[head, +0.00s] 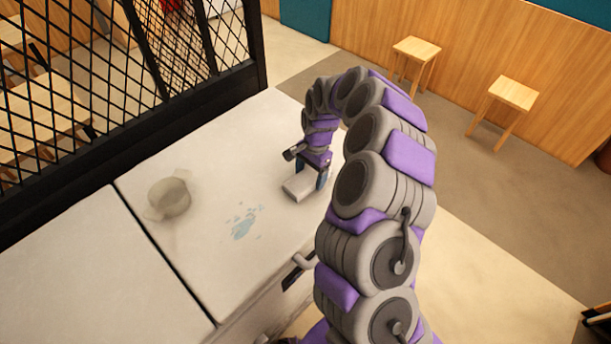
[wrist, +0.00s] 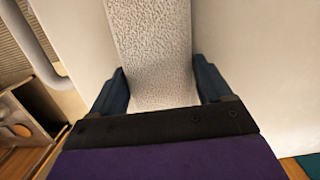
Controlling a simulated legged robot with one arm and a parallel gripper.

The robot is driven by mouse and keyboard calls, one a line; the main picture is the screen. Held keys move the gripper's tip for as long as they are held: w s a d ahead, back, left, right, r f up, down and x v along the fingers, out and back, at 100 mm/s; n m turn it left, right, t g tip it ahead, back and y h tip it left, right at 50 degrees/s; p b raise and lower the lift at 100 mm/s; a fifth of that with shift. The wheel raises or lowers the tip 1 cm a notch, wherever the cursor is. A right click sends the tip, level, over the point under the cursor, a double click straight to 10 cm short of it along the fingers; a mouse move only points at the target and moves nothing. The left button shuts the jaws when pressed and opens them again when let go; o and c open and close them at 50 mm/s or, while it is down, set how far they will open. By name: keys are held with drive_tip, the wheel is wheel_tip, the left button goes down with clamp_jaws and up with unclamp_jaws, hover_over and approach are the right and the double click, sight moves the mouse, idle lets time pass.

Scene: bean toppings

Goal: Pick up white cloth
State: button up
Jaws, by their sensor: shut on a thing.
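The white cloth (head: 297,188) is a small folded block near the right edge of the white counter. In the wrist view the cloth (wrist: 152,50) is a textured white strip between the two dark blue fingers. My gripper (head: 322,178) points down at the cloth's right end, and its fingers sit on either side of it. In the wrist view my gripper (wrist: 162,88) is shut on the cloth. Whether the cloth is lifted off the counter I cannot tell.
A blue spill (head: 243,227) lies on the white counter (head: 215,150) left of the cloth. A pale pot (head: 169,196) stands further left. A black mesh partition (head: 130,85) rises along the back. Two wooden stools (head: 416,48) (head: 512,93) stand on the floor beyond.

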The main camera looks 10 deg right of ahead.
sight(315, 175)
drive_tip(key=r, duration=0.1)
drive_tip(key=d+r+p, duration=0.1)
drive_tip(key=d+r, duration=0.1)
drive_tip(key=r, duration=0.1)
drive_tip(key=shift+s, duration=0.15)
drive_tip(key=s, duration=0.2)
drive_tip(key=s+p, duration=0.1)
drive_tip(key=s, duration=0.1)
drive_tip(key=shift+d, duration=0.3)
drive_tip(key=s+d, duration=0.2)
drive_tip(key=d, duration=0.1)
drive_tip(key=s+d+p, duration=0.1)
drive_tip(key=s, duration=0.1)
drive_tip(key=shift+s+d+r, duration=0.1)
drive_tip(key=shift+d+r, duration=0.15)
drive_tip(key=shift+d, duration=0.15)
drive_tip(key=s, duration=0.1)
drive_tip(key=s+d, duration=0.1)
drive_tip(key=shift+s+r, duration=0.2)
drive_tip(key=shift+s, duration=0.75)
drive_tip(key=shift+s+d+p, duration=0.3)
drive_tip(key=shift+d, duration=0.15)
drive_tip(key=shift+s+d, duration=0.1)
drive_tip(key=shift+d, duration=0.35)
